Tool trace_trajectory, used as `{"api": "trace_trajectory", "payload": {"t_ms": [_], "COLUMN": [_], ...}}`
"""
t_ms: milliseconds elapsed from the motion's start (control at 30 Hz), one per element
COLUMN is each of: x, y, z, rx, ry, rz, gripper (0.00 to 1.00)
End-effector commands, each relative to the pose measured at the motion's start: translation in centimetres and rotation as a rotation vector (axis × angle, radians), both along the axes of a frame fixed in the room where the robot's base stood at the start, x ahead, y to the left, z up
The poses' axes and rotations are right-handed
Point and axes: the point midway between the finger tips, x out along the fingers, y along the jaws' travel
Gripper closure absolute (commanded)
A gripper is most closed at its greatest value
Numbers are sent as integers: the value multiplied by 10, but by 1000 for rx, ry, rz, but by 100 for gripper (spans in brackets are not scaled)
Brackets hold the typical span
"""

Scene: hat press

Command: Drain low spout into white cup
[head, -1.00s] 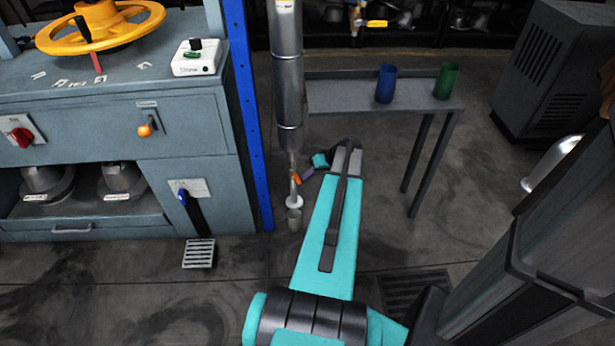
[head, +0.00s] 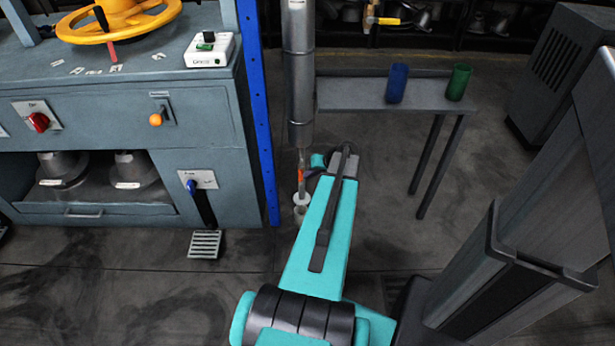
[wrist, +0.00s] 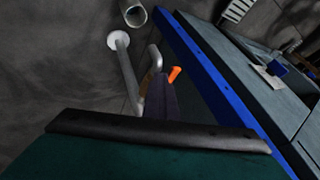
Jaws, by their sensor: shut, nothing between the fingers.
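A thin metal spout pipe (wrist: 128,70) hangs below the thick grey vertical pipe (head: 299,70); a white disc (wrist: 117,40) shows at its lower end. An orange lever (head: 301,175) is on the thin pipe; its orange end also shows in the wrist view (wrist: 174,74). A pale open cylinder, apparently the cup (wrist: 133,12), stands on the floor near the disc; it also shows partly in the head view (head: 300,214). My gripper (wrist: 162,84) is shut and empty, its dark fingers close beside the lever. I cannot tell whether they touch it.
A blue cup (head: 397,82) and a green cup (head: 459,82) stand on a narrow grey bench (head: 360,96) to the right. A blue post (head: 258,110) and a grey cabinet (head: 205,95) with switches stand left. A floor grate (head: 205,244) lies before the cabinet.

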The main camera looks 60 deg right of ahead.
Motion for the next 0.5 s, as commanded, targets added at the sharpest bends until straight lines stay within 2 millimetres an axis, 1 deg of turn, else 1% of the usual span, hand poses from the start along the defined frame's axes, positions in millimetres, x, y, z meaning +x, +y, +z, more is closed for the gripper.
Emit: {"api": "trace_trajectory", "payload": {"t_ms": [33, 500], "x": [1, -7], "y": [2, -3], "z": [-1, -1], "rx": [2, 4], "ry": [0, 0], "rz": [2, -7], "gripper": [100, 100]}}
